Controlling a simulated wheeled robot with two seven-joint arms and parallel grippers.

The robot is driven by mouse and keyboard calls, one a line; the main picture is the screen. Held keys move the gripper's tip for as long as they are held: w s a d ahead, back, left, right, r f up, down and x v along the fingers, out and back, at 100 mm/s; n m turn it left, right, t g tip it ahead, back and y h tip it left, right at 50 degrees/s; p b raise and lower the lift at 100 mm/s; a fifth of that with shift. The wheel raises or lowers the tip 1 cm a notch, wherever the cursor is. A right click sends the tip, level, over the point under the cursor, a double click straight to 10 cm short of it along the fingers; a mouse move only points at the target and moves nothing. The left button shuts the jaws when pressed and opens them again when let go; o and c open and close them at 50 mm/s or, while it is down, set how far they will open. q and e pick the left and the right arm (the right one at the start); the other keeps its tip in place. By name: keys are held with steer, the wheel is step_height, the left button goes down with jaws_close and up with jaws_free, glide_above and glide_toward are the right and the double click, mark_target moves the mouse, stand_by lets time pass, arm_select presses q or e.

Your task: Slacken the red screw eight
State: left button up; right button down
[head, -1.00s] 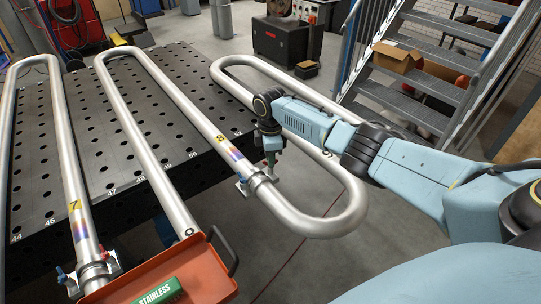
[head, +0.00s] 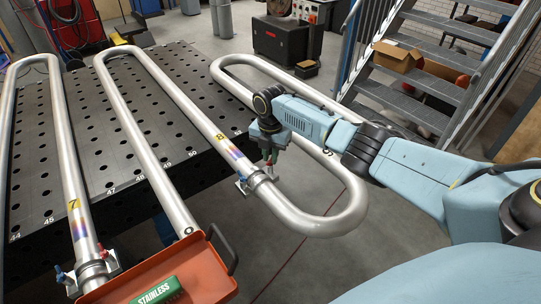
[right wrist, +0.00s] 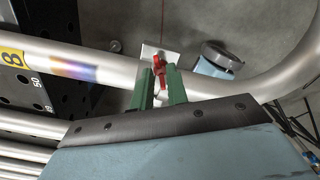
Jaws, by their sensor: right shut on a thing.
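The pipe coil with the yellow 8 label (head: 220,140) has a clamp (head: 258,183) around it, just past a blue-brown heat-tinted band. The label also shows in the right wrist view (right wrist: 12,58). The red screw (right wrist: 160,68) stands at this clamp, between the green fingers of my right gripper (right wrist: 161,86). In the head view my right gripper (head: 271,157) points down beside the pipe at the clamp, shut on the red screw. Its fingers partly hide the screw. My left gripper is not in view.
Pipe seven (head: 75,205) has its own clamp (head: 93,272) with a red and a blue screw. An orange tray (head: 205,270) holding a green STAINLESS block (head: 157,291) is at the front. The perforated table (head: 120,150) lies under the pipes. Stairs (head: 430,80) stand at right.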

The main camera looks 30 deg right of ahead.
steer(key=n, duration=0.5)
steer(key=shift+s+a+f+b, duration=0.1)
steer(key=shift+s+f+b, duration=0.1)
steer(key=shift+f+b, duration=0.15)
steer(key=shift+r, duration=0.1)
stand_by(0.8)
steer(key=c, duration=1.6)
jaws_free()
steer(key=shift+w, duration=0.1)
steer(key=shift+r, duration=0.1)
steer(key=shift+r, duration=0.15)
step_height(320, 180, up, 13)
